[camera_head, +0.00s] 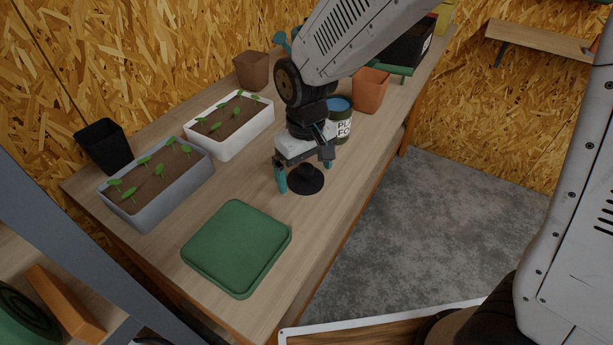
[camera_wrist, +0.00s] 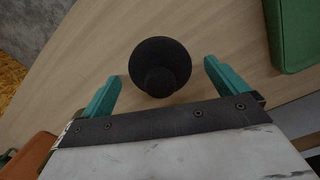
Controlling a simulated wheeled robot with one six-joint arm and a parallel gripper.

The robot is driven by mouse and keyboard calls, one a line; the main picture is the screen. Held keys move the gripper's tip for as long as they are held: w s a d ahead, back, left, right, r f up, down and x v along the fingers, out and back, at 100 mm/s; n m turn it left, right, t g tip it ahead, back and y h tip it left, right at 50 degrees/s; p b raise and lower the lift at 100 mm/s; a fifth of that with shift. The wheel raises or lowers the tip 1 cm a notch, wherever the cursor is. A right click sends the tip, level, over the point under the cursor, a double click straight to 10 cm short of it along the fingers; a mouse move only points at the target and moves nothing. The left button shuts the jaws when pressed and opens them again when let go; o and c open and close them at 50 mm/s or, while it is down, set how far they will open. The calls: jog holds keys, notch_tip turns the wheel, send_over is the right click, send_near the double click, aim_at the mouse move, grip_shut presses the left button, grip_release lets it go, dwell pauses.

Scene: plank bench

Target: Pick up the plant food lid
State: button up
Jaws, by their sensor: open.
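The plant food lid is a round black disc (camera_head: 306,180) with a knob on top, lying on the plank bench (camera_head: 330,215). In the wrist view the lid (camera_wrist: 172,58) lies just ahead of and partly between my fingertips. My gripper (camera_head: 304,172) points down close over the lid, with its teal fingers apart and nothing between them that I can see held. In the wrist view my gripper (camera_wrist: 160,78) has one finger on each side of the knob. The plant food tin (camera_head: 341,125), with a pale label and blue inside, stands behind my gripper, partly hidden by it.
A green cushion (camera_head: 236,246) lies on the bench in front. A grey planter (camera_head: 158,180) and a white planter (camera_head: 229,124) with seedlings stand on the left. A black pot (camera_head: 104,146), a brown pot (camera_head: 252,70) and an orange pot (camera_head: 371,91) stand further off.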

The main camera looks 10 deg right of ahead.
jog(key=shift+f, duration=0.25)
jog(key=c, duration=1.1)
jog(key=shift+o, duration=0.2)
jog(key=shift+r, duration=0.1)
